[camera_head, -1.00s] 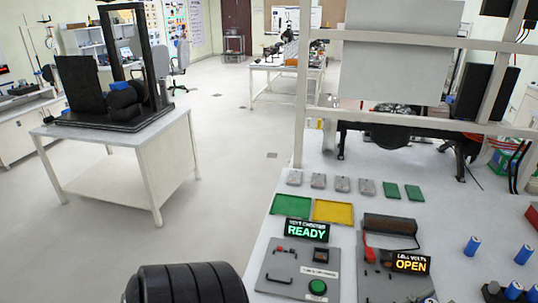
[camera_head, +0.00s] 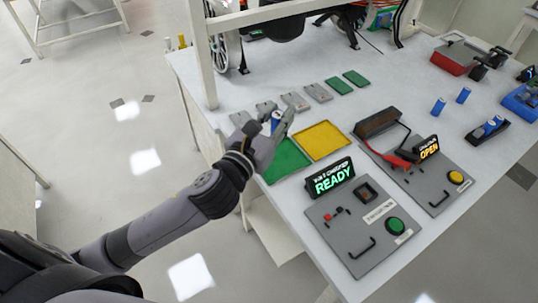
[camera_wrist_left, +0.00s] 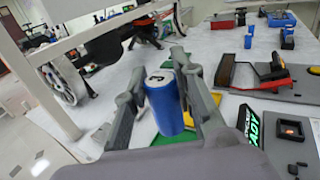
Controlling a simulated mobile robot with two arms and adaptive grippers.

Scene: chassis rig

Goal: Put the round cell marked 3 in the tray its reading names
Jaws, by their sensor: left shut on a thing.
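My left gripper (camera_head: 277,124) is shut on a blue round cell (camera_wrist_left: 165,108), held upright between its fingers. A dark mark shows on the cell's white top in the left wrist view; it looks like a 3 but is tilted. The gripper is at the back left of the green tray (camera_head: 285,163), above the table. The yellow tray (camera_head: 322,141) lies just right of the green one. Both trays look empty where visible. The tester displays read READY (camera_head: 331,178) in green and OPEN (camera_head: 429,147) in orange. My right gripper is not in view.
Grey and green flat plates (camera_head: 319,92) lie in a row behind the trays. Blue cells (camera_head: 438,107) stand at the right, with more in a black holder (camera_head: 487,131). Two grey tester panels (camera_head: 363,229) fill the front. A frame post (camera_head: 202,60) rises at the back left.

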